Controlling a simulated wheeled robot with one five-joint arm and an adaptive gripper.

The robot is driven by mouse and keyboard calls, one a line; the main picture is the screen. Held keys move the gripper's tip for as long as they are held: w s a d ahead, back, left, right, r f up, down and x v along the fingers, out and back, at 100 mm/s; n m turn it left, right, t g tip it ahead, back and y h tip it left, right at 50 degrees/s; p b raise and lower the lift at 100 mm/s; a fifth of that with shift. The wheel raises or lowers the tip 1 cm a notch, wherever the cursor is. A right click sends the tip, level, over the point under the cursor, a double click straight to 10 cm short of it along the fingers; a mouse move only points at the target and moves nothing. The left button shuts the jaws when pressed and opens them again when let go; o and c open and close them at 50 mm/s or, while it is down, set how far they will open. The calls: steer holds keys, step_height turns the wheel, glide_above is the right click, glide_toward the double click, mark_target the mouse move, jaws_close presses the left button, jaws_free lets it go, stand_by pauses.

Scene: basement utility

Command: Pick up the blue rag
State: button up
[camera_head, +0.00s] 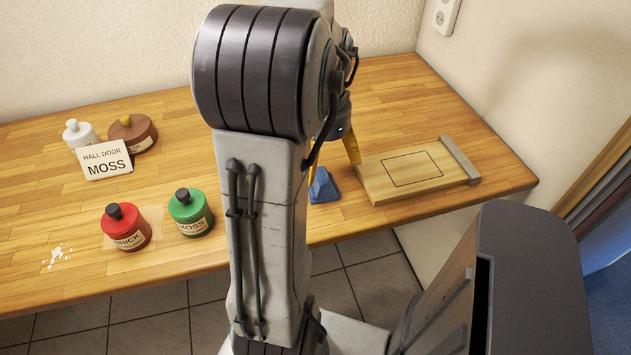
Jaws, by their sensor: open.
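The blue rag (324,188) lies on the wooden bench top, left of a wooden board. My own arm hides part of its left side. My gripper (335,168) is over the rag, with yellow fingers pointing down around its upper part. The right finger shows clearly; the left finger is mostly behind my arm. The gripper is open. I cannot tell whether the fingers touch the rag.
A wooden board (385,194) with a black outline and grey end bar lies right of the rag. Red (126,230) and green (190,215) bottles stand left of my arm. White crumbs (57,256) lie at left.

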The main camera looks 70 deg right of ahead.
mark_target(323, 175)
steer(key=shift+a+m, duration=0.25)
steer(key=shift+m, duration=1.15)
steer(key=shift+f, duration=0.15)
steer(key=shift+m, duration=0.3)
steer(key=shift+w+d+f, duration=0.1)
steer(key=shift+w+f, duration=0.05)
steer(key=shift+f, duration=3.4)
steer(key=c, duration=1.3)
steer(key=shift+o, duration=0.2)
steer(key=shift+r, duration=0.1)
